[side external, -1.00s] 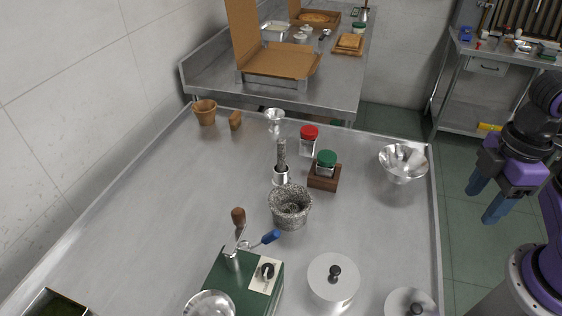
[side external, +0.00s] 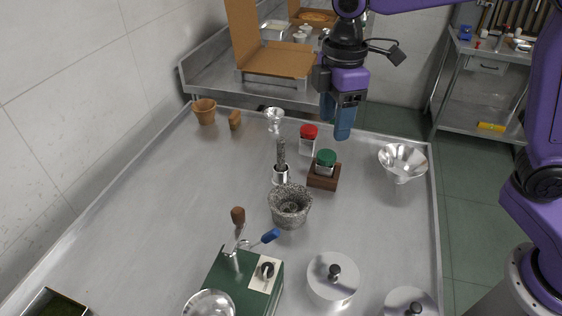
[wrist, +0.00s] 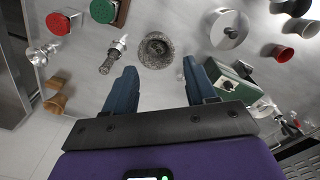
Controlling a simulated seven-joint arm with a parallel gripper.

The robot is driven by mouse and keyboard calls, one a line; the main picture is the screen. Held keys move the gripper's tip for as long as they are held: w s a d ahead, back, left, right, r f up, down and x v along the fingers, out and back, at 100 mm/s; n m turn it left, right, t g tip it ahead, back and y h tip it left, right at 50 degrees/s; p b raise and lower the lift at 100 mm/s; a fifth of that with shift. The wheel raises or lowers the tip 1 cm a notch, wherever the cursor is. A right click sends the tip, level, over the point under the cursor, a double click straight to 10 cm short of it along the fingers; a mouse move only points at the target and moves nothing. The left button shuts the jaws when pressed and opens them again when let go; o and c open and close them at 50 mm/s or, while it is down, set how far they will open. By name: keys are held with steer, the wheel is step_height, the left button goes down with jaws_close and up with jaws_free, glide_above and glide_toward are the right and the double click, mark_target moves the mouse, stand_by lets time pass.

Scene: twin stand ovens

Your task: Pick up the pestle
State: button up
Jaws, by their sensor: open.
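The pestle (side external: 281,152) is a speckled grey stone rod standing upright in a small shiny metal holder (side external: 281,176). In the wrist view the pestle (wrist: 107,65) lies left of my fingers, beyond the left fingertip. The speckled stone mortar (side external: 289,207) stands just in front of it and also shows in the wrist view (wrist: 156,50). My gripper (side external: 340,125) hangs in the air above the back right of the table, to the right of and higher than the pestle. Its blue fingers (wrist: 165,80) are apart with nothing between them.
A red-lidded jar (side external: 308,139) and a green-lidded jar on a wooden block (side external: 323,178) stand right of the pestle. A metal bowl (side external: 403,160) is farther right. A green machine with handles (side external: 245,282) and lidded pots (side external: 333,280) are in front.

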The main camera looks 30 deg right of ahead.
steer(key=n, duration=0.2)
glide_above(281, 139)
steer(key=s, duration=0.2)
steer(key=w, duration=0.1)
steer(key=f, duration=1.2)
steer(key=shift+w+f, duration=0.15)
steer(key=shift+w, duration=0.05)
steer(key=shift+w+f, duration=0.2)
steer(key=shift+f, duration=1.15)
steer(key=shift+w+f, duration=0.15)
steer(key=shift+f, duration=1.2)
jaws_close()
